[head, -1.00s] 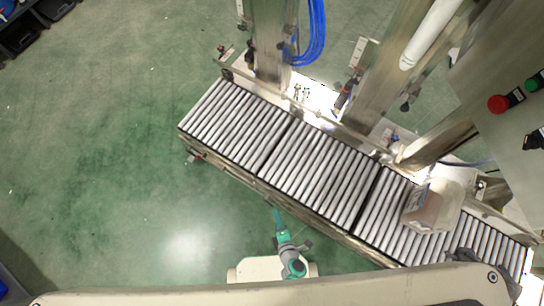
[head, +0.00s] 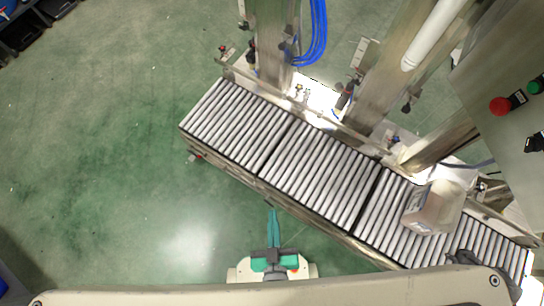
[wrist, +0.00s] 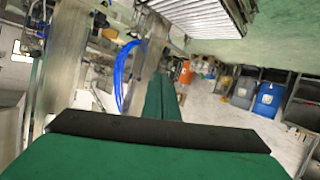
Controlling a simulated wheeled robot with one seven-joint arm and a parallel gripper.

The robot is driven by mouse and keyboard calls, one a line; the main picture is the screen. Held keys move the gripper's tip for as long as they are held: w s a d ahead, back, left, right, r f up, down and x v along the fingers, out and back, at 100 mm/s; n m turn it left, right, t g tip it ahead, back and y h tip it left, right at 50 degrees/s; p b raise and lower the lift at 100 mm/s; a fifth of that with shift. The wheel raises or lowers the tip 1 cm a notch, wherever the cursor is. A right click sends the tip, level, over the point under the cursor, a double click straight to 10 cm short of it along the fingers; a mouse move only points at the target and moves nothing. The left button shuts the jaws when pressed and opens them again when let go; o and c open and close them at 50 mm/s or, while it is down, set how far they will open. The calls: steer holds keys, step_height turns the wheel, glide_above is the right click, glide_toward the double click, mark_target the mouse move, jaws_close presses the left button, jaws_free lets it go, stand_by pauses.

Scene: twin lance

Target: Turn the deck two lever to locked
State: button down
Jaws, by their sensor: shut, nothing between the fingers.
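I cannot pick out with certainty which part is the deck two lever, nor read its position. Small dark fittings with handles (head: 345,95) stand along the far side of the roller conveyor (head: 270,178). A small red-tipped fitting (head: 196,156) sits on the conveyor's near left side. My gripper (head: 274,212) is in front of the conveyor's near edge in the head view, apart from the fittings. Its green fingers are together and empty. In the wrist view the closed fingers (wrist: 162,92) point toward the background, with no lever between them.
A clear container (head: 435,206) sits on the right conveyor section. Metal posts (head: 385,70) and blue hoses (head: 314,35) rise behind the conveyor. A panel at right has a red button (head: 498,105) and a green button (head: 534,86). Green floor (head: 100,150) at left is open.

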step_height(320, 180, down, 16)
steer(key=w+d+m+g, duration=0.1)
steer(key=w+m+g, duration=0.1)
steer(key=m+g, duration=0.65)
steer(key=g, duration=0.1)
glide_above(271, 205)
steer(key=s+d, duration=0.1)
steer(key=s, duration=0.1)
step_height(271, 205, down, 31)
steer(key=shift+w+a+f, duration=0.15)
steer(key=shift+a+f, duration=0.05)
steer(key=shift+f, duration=0.2)
steer(key=shift+w+a+f, duration=0.1)
steer(key=shift+a+f, duration=0.05)
steer(key=shift+f, duration=0.25)
